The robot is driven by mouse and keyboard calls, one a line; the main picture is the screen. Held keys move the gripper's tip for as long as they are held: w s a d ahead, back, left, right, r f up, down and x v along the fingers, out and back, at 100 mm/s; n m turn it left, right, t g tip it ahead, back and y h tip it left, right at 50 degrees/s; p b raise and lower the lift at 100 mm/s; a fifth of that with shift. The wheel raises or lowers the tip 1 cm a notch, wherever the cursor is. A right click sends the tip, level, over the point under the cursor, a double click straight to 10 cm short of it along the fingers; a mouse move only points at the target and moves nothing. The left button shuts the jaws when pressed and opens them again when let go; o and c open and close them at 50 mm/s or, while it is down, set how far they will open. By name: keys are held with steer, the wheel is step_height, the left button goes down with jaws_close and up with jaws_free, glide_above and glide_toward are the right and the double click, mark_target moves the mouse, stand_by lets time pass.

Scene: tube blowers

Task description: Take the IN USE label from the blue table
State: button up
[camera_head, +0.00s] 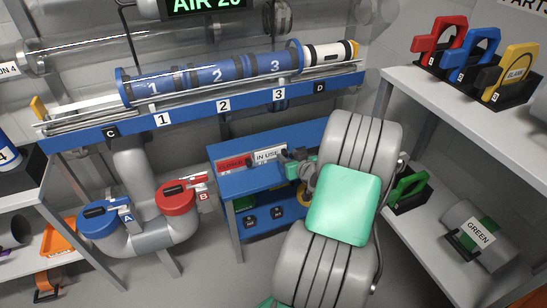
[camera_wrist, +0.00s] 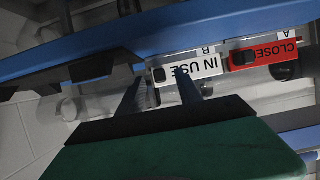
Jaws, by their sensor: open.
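The IN USE label (camera_head: 268,156) is a white plate with black letters at the back of the blue table (camera_head: 240,182). In the wrist view the IN USE label (camera_wrist: 205,65) appears upside down, with a small black grip at its left end. My gripper (camera_head: 290,160) is at the label's right side in the head view, partly hidden by my arm. In the wrist view my gripper (camera_wrist: 160,80) is open and empty. Its two fingers point at the label, with the black grip appearing between the tips. Whether they touch it is unclear.
A red CLOSED label (camera_wrist: 270,54) sits beside the IN USE label; it also shows in the head view (camera_head: 233,164). The blue tube rail (camera_head: 200,115) runs above and behind the table. A grey shelf (camera_head: 440,95) with coloured handled pieces stands at right.

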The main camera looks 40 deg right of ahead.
steer(key=shift+w+d+f, duration=0.1)
steer(key=shift+w+f, duration=0.05)
steer(key=shift+w, duration=0.3)
steer(key=shift+c, duration=0.4)
jaws_close()
